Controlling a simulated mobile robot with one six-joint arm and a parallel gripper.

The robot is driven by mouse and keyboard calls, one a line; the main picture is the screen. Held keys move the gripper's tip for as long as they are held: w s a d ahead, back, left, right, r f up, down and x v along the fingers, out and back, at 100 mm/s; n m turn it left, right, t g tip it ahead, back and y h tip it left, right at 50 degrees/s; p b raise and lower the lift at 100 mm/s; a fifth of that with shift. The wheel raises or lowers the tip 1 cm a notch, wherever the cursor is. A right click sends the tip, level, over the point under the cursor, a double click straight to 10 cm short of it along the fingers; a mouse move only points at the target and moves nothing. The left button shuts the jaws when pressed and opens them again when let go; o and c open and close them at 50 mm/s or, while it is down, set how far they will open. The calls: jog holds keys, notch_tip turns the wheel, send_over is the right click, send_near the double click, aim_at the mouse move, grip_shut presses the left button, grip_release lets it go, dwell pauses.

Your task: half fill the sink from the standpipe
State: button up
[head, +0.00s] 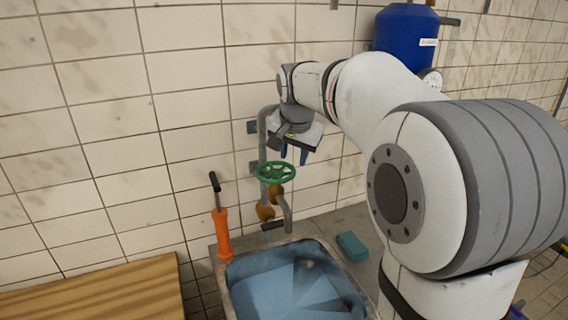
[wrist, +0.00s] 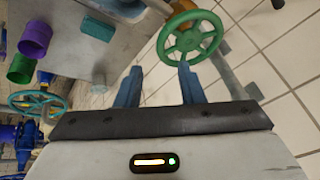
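The grey standpipe (head: 263,135) runs down the tiled wall, with a green handwheel (head: 276,173), brass-coloured fittings and a spout (head: 286,212) over the sink's back edge. The sink (head: 228,282) stands below; its inside looks blue with paler patches, and I cannot tell the water level. No stream shows clearly at the spout. My gripper (head: 294,155) is open and empty, just above the handwheel in the head view. In the wrist view, my gripper (wrist: 160,82) has its blue fingers apart, and the handwheel (wrist: 191,36) lies beyond the right fingertip, apparently not between the fingers.
An orange hand tool or pump (head: 222,235) with a black handle stands at the sink's back left corner. A teal block (head: 351,246) lies right of the sink. A wooden surface (head: 95,295) is at left. Purple (wrist: 35,36) and green (wrist: 20,69) cylinders show in the wrist view.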

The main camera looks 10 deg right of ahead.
aim_at(291, 174)
jog(key=p+x, duration=0.1)
jog(key=x, duration=0.6)
jog(key=shift+w+f+p, duration=0.25)
jog(key=shift+f+p, duration=0.05)
grip_shut()
